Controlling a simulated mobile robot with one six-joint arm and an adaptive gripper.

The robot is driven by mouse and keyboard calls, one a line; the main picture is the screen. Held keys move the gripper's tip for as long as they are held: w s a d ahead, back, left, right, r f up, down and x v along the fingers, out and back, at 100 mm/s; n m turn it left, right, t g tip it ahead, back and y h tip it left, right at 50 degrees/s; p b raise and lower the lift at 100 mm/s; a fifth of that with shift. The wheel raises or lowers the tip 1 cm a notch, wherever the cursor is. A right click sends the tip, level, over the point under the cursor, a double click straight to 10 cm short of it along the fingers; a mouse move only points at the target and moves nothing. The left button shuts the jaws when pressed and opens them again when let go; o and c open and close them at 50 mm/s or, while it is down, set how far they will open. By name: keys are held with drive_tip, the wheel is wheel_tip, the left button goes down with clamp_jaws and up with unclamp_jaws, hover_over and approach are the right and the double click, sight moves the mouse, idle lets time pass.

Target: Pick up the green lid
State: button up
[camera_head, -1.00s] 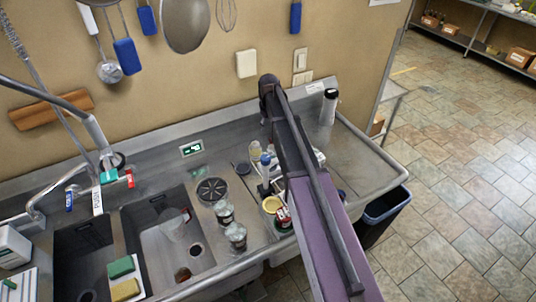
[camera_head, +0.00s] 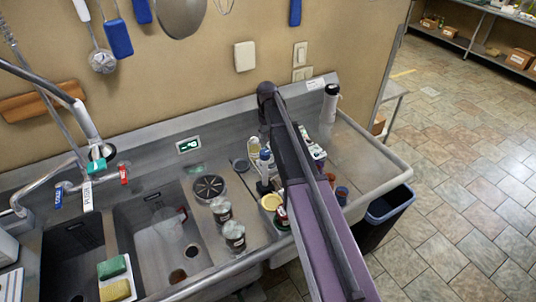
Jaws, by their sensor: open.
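I cannot make out a green lid for certain in the head view. A pale yellow round lid or dish (camera_head: 270,202) lies on the steel counter just left of my arm. A dark round disc (camera_head: 240,165) lies farther back. A small jar with red and green on it (camera_head: 282,217) stands beside the yellow piece, partly behind my arm. My arm crosses the counter from the bottom edge toward the wall. My gripper cannot be made out; my arm probably hides it. The arm also covers part of the cluttered counter.
Two glass jars (camera_head: 234,236) stand by the sink basin (camera_head: 165,240), near a black round drain cover (camera_head: 209,188). A blue-topped upright item (camera_head: 265,170) and small containers crowd the arm. The right counter (camera_head: 370,165) is clear.

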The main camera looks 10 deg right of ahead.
sight(268, 146)
drive_tip(key=shift+f+b, duration=0.9)
drive_tip(key=shift+f, duration=0.25)
drive_tip(key=shift+f, duration=0.15)
drive_tip(key=shift+d+f+b, duration=0.2)
drive_tip(key=shift+f+b, duration=2.25)
drive_tip(key=shift+b, duration=0.15)
clamp_jaws()
